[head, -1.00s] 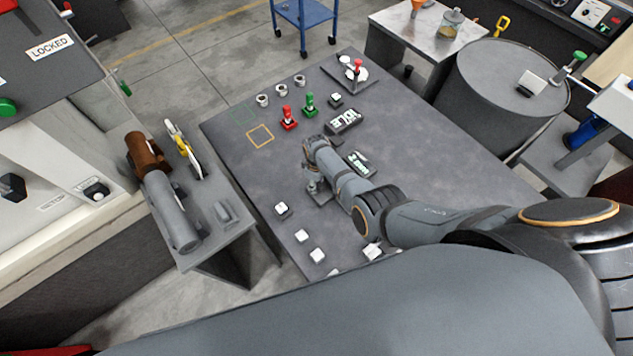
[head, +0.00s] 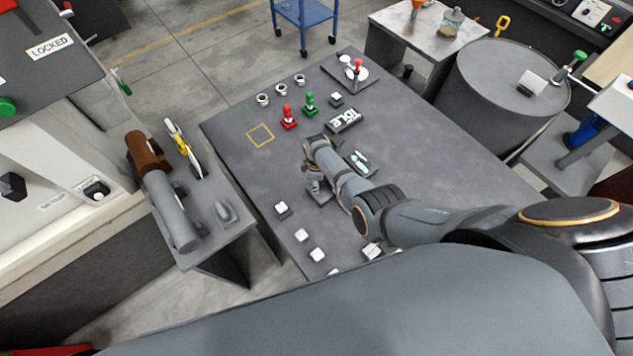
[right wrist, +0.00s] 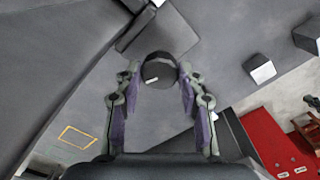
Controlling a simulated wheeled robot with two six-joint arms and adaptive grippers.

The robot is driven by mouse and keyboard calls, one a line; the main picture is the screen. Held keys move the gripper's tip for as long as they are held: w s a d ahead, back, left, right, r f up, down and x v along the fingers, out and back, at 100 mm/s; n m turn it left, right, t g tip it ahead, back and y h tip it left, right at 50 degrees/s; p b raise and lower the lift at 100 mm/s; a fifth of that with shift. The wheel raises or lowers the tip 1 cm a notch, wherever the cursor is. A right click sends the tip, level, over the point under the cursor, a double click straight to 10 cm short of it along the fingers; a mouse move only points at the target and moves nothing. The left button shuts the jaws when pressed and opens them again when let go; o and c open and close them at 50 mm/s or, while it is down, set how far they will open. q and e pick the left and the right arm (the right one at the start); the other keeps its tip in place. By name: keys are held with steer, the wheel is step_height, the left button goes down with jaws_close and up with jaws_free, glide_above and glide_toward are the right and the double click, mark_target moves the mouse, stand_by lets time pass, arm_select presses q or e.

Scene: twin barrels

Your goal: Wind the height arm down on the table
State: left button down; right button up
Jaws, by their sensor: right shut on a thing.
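A dark round knob with a pale mark (right wrist: 158,72) shows between the two fingers in the right wrist view. My right gripper (right wrist: 155,88) is shut on this knob. In the head view my right gripper (head: 316,186) points down at a small dark plate (head: 322,197) on the grey table (head: 240,165), and it hides most of the knob. A small display (head: 358,162) with pale characters lies just beyond the plate. I cannot tell a separate height arm from the knob. My left gripper is not in view.
Red (head: 288,118) and green (head: 309,104) handles stand at the table's far side near a display panel (head: 343,121). A red-topped lever (head: 358,66) stands at the far corner. Several white blocks line the near left edge. The left middle of the table is clear.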

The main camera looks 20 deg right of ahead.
steer(key=o, duration=1.2)
step_height(320, 180, up, 12)
steer(key=shift+f, duration=0.1)
